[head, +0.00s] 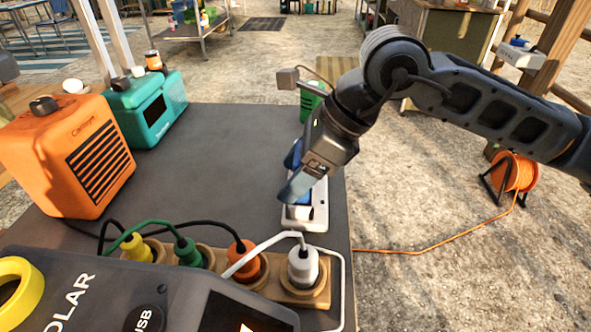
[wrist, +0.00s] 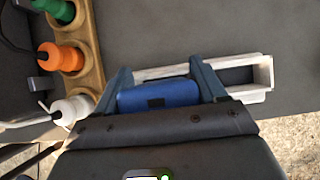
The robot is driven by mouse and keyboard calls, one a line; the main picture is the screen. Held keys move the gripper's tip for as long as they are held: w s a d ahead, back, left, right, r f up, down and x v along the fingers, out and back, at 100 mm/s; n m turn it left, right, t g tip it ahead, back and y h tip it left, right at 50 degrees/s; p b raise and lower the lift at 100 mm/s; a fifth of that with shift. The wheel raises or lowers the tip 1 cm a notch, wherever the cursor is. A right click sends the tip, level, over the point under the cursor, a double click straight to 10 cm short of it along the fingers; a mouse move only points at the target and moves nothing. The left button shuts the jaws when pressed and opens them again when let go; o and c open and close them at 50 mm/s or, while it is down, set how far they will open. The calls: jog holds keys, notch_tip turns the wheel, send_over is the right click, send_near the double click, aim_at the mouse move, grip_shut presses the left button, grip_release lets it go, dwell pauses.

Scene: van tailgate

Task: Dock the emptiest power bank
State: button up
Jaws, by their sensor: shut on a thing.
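My gripper (head: 298,186) points down at the right part of the dark tabletop. In the wrist view its two blue-grey fingers (wrist: 163,84) are shut on a blue power bank (wrist: 158,97), one finger at each end. A white dock-like frame (head: 319,213) lies on the table under and beside the gripper. The wrist view shows its white rim (wrist: 263,75) and a dark recess, partly hidden by the power bank and fingers. I cannot tell whether the power bank touches the dock. Its charge marking is not visible.
A wooden socket strip (head: 262,283) with yellow, green, orange and white plugs runs along the front. A grey power station (head: 60,290) stands front left. An orange heater (head: 65,155) and a teal box (head: 145,108) stand at left. The table's middle is clear.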

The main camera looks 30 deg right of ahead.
jog(key=o, duration=1.3)
jog(key=shift+r, duration=0.1)
jog(key=v, duration=0.7)
jog(key=shift+s+d+r+p, duration=0.15)
jog(key=shift+r+p, duration=0.1)
jog(key=shift+p, duration=0.05)
